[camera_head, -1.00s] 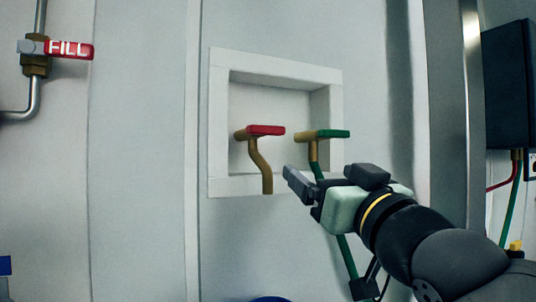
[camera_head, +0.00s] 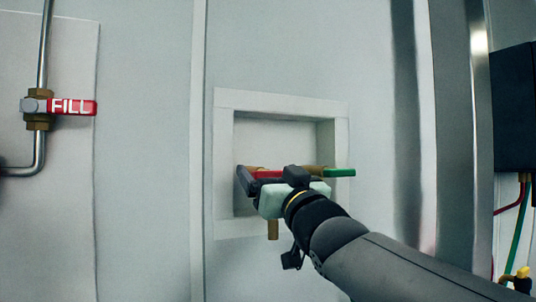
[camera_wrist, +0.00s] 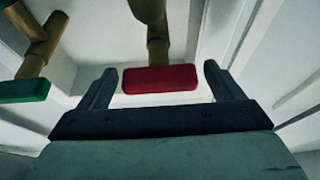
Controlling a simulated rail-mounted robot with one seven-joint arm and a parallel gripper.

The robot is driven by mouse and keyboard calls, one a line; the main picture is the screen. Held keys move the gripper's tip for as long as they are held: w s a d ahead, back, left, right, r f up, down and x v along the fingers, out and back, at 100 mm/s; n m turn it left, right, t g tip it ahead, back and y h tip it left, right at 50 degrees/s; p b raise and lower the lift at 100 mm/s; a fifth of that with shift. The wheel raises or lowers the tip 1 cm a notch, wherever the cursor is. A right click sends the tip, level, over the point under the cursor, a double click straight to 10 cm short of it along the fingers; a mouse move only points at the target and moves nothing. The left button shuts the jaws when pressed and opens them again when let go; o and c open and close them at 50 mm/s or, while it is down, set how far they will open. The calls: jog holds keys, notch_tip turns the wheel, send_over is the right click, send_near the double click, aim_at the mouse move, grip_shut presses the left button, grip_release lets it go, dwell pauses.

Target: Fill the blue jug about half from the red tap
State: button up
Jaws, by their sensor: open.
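The red tap's handle (camera_head: 266,173) is in the wall recess, partly covered by my gripper (camera_head: 268,177) in the head view. Its brass spout (camera_head: 273,230) shows below my gripper. In the wrist view the red handle (camera_wrist: 160,79) lies crosswise between the two fingertips of my gripper (camera_wrist: 160,76), with a gap on each side. The gripper is open and holds nothing. The blue jug is not in view in either current frame.
A green-handled tap (camera_head: 340,172) is close by on the right; its green handle (camera_wrist: 22,90) is at the left in the wrist view. The white recess frame (camera_head: 225,160) surrounds both taps. A red FILL valve (camera_head: 73,107) is on the far left wall.

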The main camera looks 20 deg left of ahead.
jog(key=shift+p+x, duration=0.35)
jog(key=shift+x, duration=0.7)
jog(key=c, duration=1)
